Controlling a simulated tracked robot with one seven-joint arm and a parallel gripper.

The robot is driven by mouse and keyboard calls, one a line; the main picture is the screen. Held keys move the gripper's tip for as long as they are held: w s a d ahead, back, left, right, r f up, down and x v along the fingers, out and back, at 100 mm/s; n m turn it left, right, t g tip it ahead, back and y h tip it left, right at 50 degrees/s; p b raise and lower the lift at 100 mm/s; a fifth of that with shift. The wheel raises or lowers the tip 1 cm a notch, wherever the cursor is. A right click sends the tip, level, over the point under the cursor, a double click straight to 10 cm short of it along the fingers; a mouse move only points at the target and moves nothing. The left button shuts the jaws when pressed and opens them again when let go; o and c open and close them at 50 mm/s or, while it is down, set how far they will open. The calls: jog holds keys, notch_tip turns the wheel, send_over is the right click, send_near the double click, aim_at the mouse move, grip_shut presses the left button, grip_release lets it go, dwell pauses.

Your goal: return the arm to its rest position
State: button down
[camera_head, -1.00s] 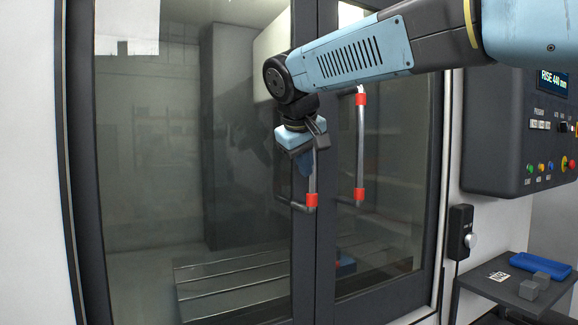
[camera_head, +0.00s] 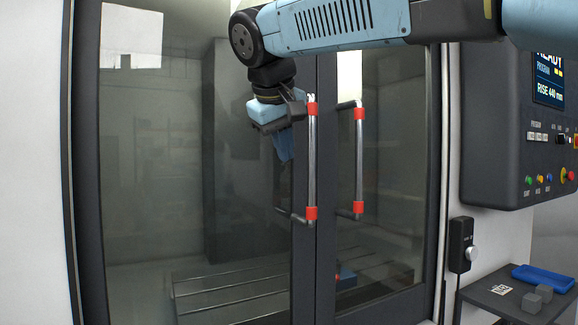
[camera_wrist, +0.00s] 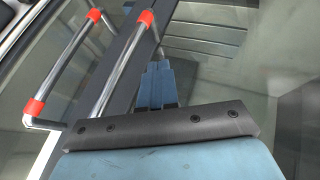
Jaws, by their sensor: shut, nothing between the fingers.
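My gripper (camera_head: 285,152) hangs from my blue and black arm, fingers pointing down, in front of the machine's left glass door. It is just left of the left door handle (camera_head: 312,160), a grey bar with red end bands. I see no contact with the handle. In the wrist view my gripper's blue fingers (camera_wrist: 157,72) are together with nothing between them. The right door handle (camera_head: 360,160) stands apart from my gripper. Both handles also show at the wrist view's upper left.
A control panel (camera_head: 510,150) with a lit screen is on the right wall. Below it are a small dark box with a knob (camera_head: 462,245) and a shelf (camera_head: 490,300) bearing a blue tray (camera_head: 543,278) and grey blocks. A slotted table (camera_head: 230,290) shows behind the glass.

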jog(key=s+d+f+m, duration=0.2)
jog(key=s+d+f, duration=0.3)
jog(key=d+f, duration=0.2)
jog(key=s+d+f+m+g+y, duration=0.1)
jog(key=s+d+f+m, duration=0.1)
jog(key=s+d+f, duration=0.3)
jog(key=s+d+f+m+y, duration=0.1)
jog(key=s+d+f, duration=0.4)
jog(key=d+f, duration=0.5)
notch_tip(320, 180, down, 6)
jog(key=shift+d+r+m+g, duration=0.2)
jog(key=shift+m+g, duration=0.1)
jog(key=shift+m, duration=0.2)
jog(key=shift+a, duration=0.1)
